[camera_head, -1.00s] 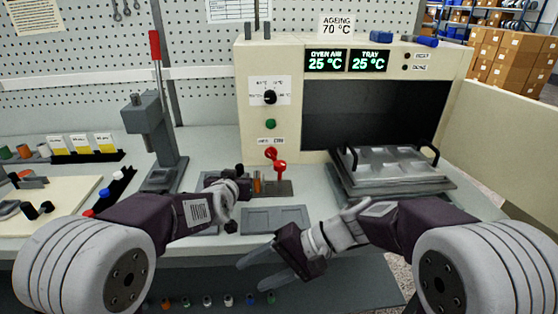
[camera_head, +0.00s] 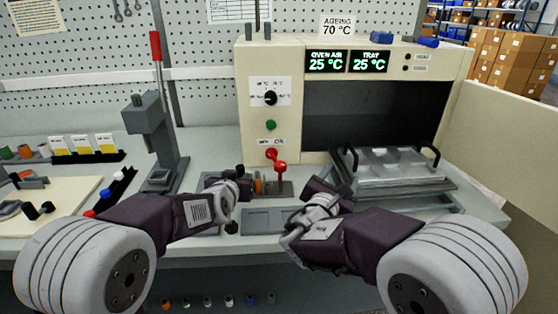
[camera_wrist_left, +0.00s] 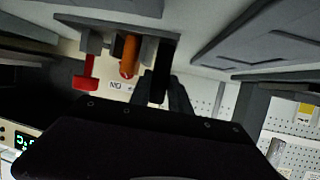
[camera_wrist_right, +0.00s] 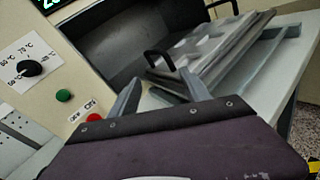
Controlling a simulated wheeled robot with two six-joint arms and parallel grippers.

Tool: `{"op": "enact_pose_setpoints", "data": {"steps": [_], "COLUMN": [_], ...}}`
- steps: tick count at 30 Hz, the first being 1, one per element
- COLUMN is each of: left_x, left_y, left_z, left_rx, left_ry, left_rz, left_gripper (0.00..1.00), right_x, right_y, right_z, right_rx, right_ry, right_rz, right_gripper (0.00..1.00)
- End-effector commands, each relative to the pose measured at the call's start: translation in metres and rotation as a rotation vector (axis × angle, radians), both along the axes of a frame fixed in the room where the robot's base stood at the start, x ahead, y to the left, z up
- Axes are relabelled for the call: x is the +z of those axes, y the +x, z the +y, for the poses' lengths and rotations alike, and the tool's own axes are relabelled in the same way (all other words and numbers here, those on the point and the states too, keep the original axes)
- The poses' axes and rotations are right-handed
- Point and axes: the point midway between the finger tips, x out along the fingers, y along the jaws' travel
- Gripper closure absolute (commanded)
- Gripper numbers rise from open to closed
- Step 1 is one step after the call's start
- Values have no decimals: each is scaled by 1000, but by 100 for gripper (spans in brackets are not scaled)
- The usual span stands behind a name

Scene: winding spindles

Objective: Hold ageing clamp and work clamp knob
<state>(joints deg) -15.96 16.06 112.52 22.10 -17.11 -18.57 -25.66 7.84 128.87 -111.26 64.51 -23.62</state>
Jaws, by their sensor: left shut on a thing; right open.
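The ageing clamp (camera_head: 284,188) stands on the bench in front of the oven, with an orange cylinder (camera_head: 258,186) at its left. Its red knob (camera_head: 277,161) stands up on the right side. Clamp, orange cylinder (camera_wrist_left: 130,54) and red knob (camera_wrist_left: 86,75) also show in the left wrist view. My left gripper (camera_wrist_left: 166,88) is shut on a dark part of the clamp; its fingertips are partly hidden in the head view. My right gripper (camera_wrist_right: 160,92) is open and empty, right of the clamp. A red part at the lower left of the right wrist view is mostly hidden.
The oven (camera_head: 262,60) stands behind, its chamber open. A metal tray with black handles (camera_head: 395,170) sits at its right front. A grey recessed plate (camera_head: 262,222) lies in front of the clamp. A lever press (camera_head: 150,125) stands at left.

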Motion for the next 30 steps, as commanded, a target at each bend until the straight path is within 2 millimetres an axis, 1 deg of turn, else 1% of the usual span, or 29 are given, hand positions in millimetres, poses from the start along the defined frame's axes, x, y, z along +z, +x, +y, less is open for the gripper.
{"op": "enact_pose_setpoints", "data": {"steps": [1,2,3,6,9,10,13,17,19,20,27,30], "left_x": [-1,-1,-1,-1,-1,-1,-1,-1,-1,-1,-1,-1], "left_y": [0,0,0,0,0,0,0,0,0,0,0,0], "left_z": [0,0,0,0,0,0,0,0,0,0,0,0], "left_rx": [0,0,0,0,0,0,0,0,0,0,0,0], "left_ry": [0,0,0,0,0,0,0,0,0,0,0,0], "left_rz": [2,2,2,2,2,2,2,2,1,1,1,1], "left_gripper": [100,100,100,100,100,100,100,100,100,100,100,100], "right_x": [-3,-4,-6,-16,-25,-27,-30,-30,-30,-30,-30,-30], "right_y": [9,14,19,23,22,21,20,22,29,34,92,113], "right_z": [21,35,53,94,122,127,137,139,138,139,140,141], "right_rx": [102,166,248,422,539,562,605,610,608,608,606,606], "right_ry": [-70,-108,-152,-234,-278,-285,-301,-302,-302,-303,-301,-302], "right_rz": [-4,-9,-15,-17,-13,-13,-13,-12,-12,-12,-14,-13], "right_gripper": [44,44,44,44,44,44,44,44,44,44,44,44]}}
